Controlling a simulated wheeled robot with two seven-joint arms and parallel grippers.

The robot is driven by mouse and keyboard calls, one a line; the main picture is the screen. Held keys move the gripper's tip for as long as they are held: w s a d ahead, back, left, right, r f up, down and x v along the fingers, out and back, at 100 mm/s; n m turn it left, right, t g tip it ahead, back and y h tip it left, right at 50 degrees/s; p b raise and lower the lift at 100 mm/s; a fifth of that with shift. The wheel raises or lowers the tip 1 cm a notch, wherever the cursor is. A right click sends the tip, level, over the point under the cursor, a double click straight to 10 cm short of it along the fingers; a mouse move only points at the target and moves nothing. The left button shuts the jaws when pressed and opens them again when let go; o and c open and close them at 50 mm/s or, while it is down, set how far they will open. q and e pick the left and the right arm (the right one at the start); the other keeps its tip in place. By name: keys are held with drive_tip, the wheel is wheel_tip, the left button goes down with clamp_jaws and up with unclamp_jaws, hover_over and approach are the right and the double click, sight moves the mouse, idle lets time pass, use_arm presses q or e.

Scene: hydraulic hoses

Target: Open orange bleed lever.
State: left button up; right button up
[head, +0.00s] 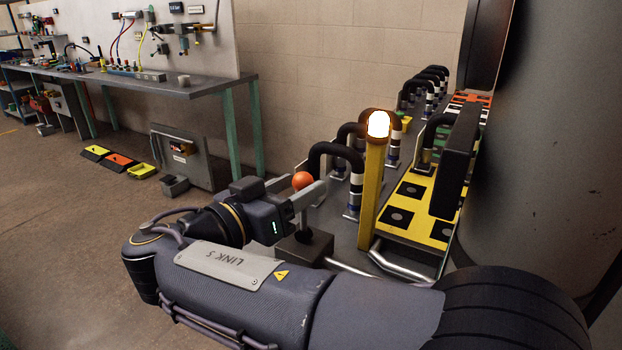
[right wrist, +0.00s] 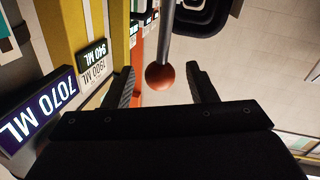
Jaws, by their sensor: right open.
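The orange bleed lever shows as a round orange knob (head: 303,180) on a grey rod that goes down to a dark block (head: 305,246) in the head view. My right gripper (head: 309,183) is open, with its two fingers on either side of the knob. In the right wrist view the knob (right wrist: 160,77) lies between the open fingers (right wrist: 161,70), with a visible gap on both sides, and the grey rod (right wrist: 165,35) runs up from it. My left gripper is not in view.
A yellow post with a lit lamp (head: 378,124) stands just right of the knob. Black looped hoses (head: 335,150) stand behind it, beside a yellow panel (head: 412,208). A large grey cylinder (head: 560,130) fills the right. A workbench (head: 190,88) is at the back left.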

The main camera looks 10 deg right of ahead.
drive_tip(key=x, duration=0.3)
drive_tip(key=shift+w+d, duration=0.25)
drive_tip(key=shift+d, duration=0.05)
clamp_jaws()
